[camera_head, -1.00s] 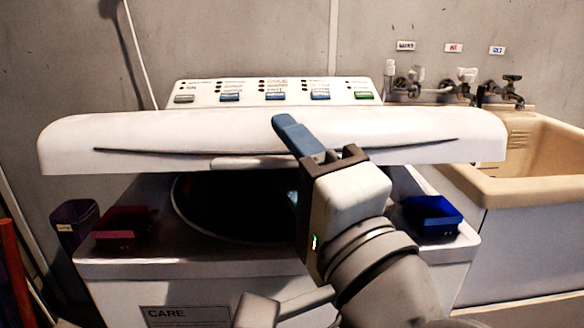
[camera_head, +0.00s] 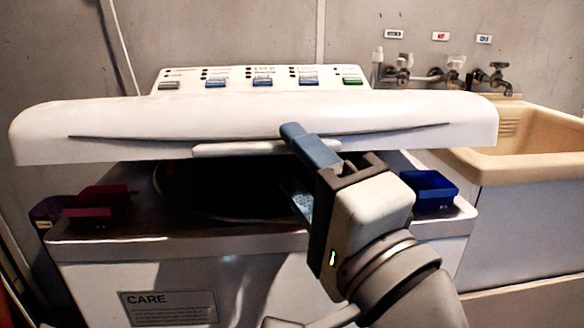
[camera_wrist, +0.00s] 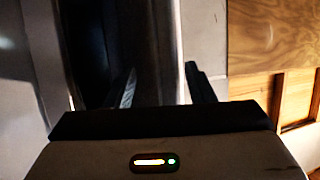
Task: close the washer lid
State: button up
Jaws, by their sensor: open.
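The washer lid (camera_head: 200,120) is a wide white panel, partly raised, spanning the head view above the washer top. A pale handle strip (camera_head: 240,149) runs along its front lower edge. The dark drum opening (camera_head: 230,185) shows beneath it. My gripper (camera_head: 300,168) is at the lid's front edge, right of centre. Its jaws are apart: the upper blue finger overlaps the lid's front face and the lower finger shows below the edge. Contact cannot be told.
A red bin (camera_head: 100,203) sits on the washer top at left, a blue bin (camera_head: 430,189) at right. The control panel (camera_head: 262,78) stands behind the lid. A beige sink (camera_head: 545,165) with taps is at right. A wooden panel (camera_wrist: 275,35) shows in the wrist view.

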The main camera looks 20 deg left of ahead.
jog(key=shift+s+d+f, duration=0.1)
jog(key=shift+d+f, duration=0.35)
jog(key=shift+f, duration=0.35)
jog(key=shift+d+f, duration=0.4)
jog(key=shift+f, duration=0.4)
jog(key=shift+c, duration=0.4)
